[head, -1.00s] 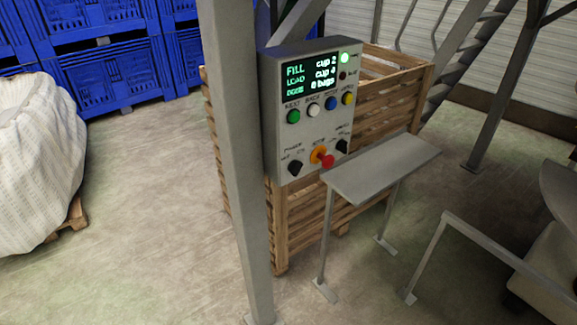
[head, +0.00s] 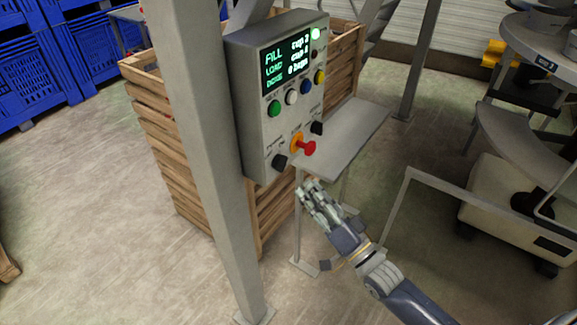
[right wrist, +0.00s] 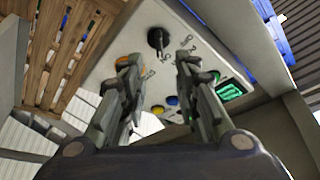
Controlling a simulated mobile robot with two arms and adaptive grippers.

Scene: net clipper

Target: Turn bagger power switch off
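The bagger's grey control box (head: 262,120) is mounted on a post in the head view. The black power switch (head: 279,161) is the knob at its lower left; I cannot tell its setting for certain. In the right wrist view the power switch (right wrist: 157,40) shows beyond and between the open fingertips (right wrist: 158,62). My left gripper is out of view.
A red push button on an orange base (head: 307,148) and another black knob (head: 317,128) sit right of the switch. A grey metal shelf (head: 345,140) stands close in front of the box. The grey post (head: 200,150) is at left, before a wooden crate (head: 165,130).

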